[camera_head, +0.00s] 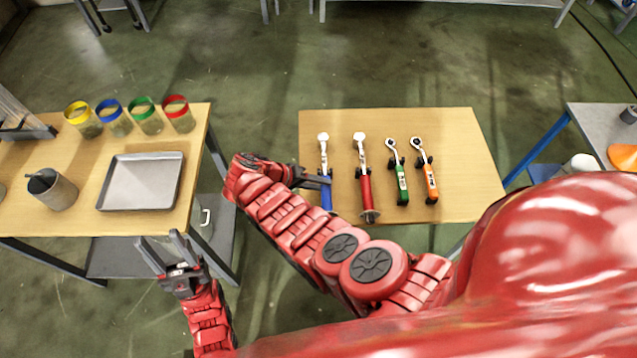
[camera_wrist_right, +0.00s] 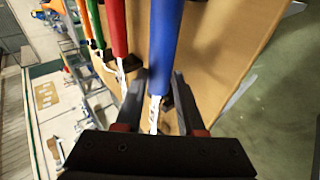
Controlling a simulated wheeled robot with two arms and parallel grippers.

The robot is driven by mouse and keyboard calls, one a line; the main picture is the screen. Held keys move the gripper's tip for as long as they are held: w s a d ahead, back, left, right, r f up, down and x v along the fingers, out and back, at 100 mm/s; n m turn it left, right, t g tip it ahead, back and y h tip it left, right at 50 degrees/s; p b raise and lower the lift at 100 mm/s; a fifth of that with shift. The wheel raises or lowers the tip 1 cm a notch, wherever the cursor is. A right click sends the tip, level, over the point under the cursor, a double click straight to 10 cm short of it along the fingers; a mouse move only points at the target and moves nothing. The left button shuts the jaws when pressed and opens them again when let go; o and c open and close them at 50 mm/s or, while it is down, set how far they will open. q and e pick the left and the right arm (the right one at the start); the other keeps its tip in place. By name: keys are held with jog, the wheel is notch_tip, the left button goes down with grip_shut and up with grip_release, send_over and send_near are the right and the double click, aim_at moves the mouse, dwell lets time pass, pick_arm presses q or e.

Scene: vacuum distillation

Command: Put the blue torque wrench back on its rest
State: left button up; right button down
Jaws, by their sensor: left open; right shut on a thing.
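The blue torque wrench (camera_head: 326,196) is at the left end of the row of wrenches on the right-hand wooden table. Its silver head points to the far edge and its blue handle toward me. My right gripper (camera_head: 324,178) is shut on it near where the shaft meets the handle. In the right wrist view, the blue handle (camera_wrist_right: 165,45) runs out from between the fingers (camera_wrist_right: 157,105). A dark rest piece shows beside the shaft, but I cannot tell whether the wrench touches it. My left gripper (camera_head: 165,256) is open and empty, in front of the left table.
Beside it lie a red torque wrench (camera_head: 365,190), a green ratchet (camera_head: 402,185) and an orange ratchet (camera_head: 430,182) on black rests. The right table's far strip is clear.

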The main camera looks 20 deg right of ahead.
jog(key=shift+f+b, duration=0.25)
jog(key=shift+b, duration=0.05)
jog(key=c, duration=0.6)
grip_release()
jog(key=shift+c, duration=0.2)
jog(key=shift+o, duration=1)
jog(key=shift+a, duration=0.15)
jog(key=b+v, duration=0.2)
jog(key=v, duration=1.5)
jog(key=shift+r, duration=0.15)
